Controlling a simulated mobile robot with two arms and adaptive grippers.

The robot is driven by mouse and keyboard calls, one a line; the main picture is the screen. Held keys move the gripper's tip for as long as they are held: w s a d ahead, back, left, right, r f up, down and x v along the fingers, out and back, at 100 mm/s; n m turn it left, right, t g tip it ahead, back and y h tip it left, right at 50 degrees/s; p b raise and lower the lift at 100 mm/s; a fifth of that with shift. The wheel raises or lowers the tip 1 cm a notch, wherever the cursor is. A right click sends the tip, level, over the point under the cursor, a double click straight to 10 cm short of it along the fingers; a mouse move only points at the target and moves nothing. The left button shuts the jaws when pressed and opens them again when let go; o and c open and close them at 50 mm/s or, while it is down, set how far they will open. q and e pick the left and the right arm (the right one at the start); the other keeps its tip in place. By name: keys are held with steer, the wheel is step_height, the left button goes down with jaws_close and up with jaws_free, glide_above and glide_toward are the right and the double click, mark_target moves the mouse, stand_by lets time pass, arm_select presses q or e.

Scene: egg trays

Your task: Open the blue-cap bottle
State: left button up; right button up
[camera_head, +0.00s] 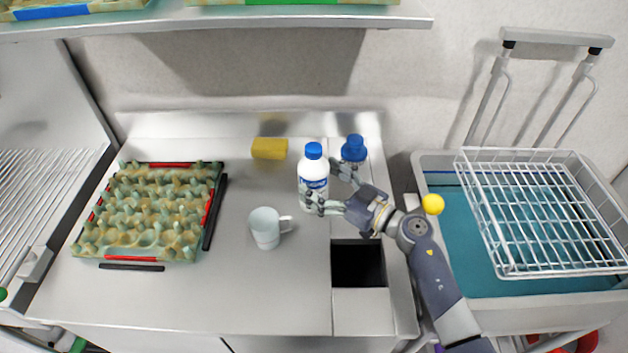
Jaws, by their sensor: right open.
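A white bottle with a blue cap (313,178) stands upright on the steel counter, its cap on top and a blue label on its front. A second blue cap (354,148) shows just behind and to the right; most of what is under it is hidden by my right gripper. My right gripper (325,184) comes in from the right and is open at the first bottle's right side. One finger is in front of the lower body, the other behind its right edge. I cannot tell whether they touch it. My left gripper is not in view.
A white mug (266,228) stands left of the bottle, and a yellow sponge (269,148) lies behind. An egg tray (146,250) is at the left. A dark square opening (358,264) is in the counter. A sink with a white wire rack (545,212) is at the right.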

steer(key=x, duration=0.2)
steer(key=shift+w+a, duration=0.2)
steer(key=c, duration=1.5)
steer(key=shift+r, duration=0.1)
steer(key=shift+c, duration=0.2)
steer(key=shift+d+r, duration=0.1)
